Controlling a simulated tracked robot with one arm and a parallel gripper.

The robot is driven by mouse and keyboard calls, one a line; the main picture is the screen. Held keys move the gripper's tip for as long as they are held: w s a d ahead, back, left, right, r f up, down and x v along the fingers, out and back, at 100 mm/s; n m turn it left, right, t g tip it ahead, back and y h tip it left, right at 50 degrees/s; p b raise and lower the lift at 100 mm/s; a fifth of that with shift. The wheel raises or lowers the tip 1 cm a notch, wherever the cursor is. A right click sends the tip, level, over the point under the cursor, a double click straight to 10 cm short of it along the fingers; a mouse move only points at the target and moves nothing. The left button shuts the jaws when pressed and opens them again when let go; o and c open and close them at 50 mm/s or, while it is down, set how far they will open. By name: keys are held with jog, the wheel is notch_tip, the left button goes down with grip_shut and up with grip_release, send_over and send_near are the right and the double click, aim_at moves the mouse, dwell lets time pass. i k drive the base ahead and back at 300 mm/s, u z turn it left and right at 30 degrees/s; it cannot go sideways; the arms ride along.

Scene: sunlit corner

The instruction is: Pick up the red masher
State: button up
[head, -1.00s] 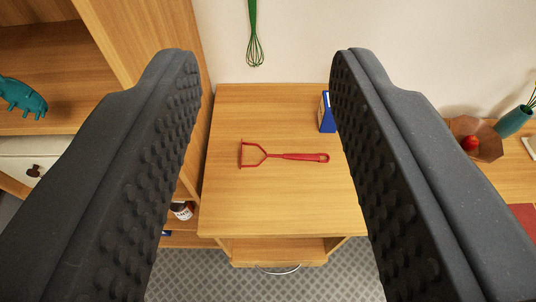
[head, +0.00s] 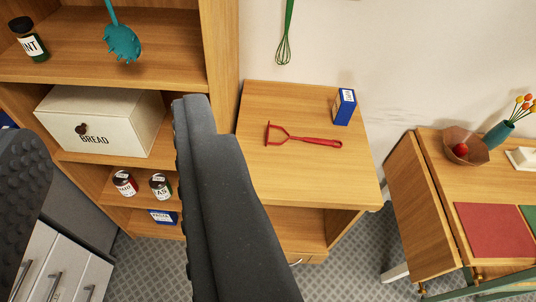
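The red masher (head: 308,139) lies flat on top of a small wooden cabinet (head: 300,181), its head to the left and its handle pointing right. My gripper (head: 105,125) is open and empty. One dark finger stands at the middle left of the view and the other is partly cut off at the left edge. The masher is to the right of both fingers, apart from them and fully visible.
A blue box (head: 344,107) stands behind the masher's handle. A green whisk (head: 285,38) hangs on the wall. Shelves with a bread box (head: 100,120) and jars fill the left. A table with a bowl (head: 466,148) stands right. Patterned floor shows between.

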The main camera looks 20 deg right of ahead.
aim_at(329, 142)
jog(key=u, duration=0.6)
jog(key=k, duration=0.8)
jog(key=u, duration=0.5)
jog(key=i, duration=0.85)
jog(key=z, duration=0.85)
jog(key=i, duration=1)
jog(key=z, duration=1.2)
jog(key=i, duration=0.5)
jog(key=z, duration=0.25)
jog(key=k, duration=0.95)
jog(key=z, duration=0.15)
jog(key=i, duration=0.95)
jog(key=u, duration=0.05)
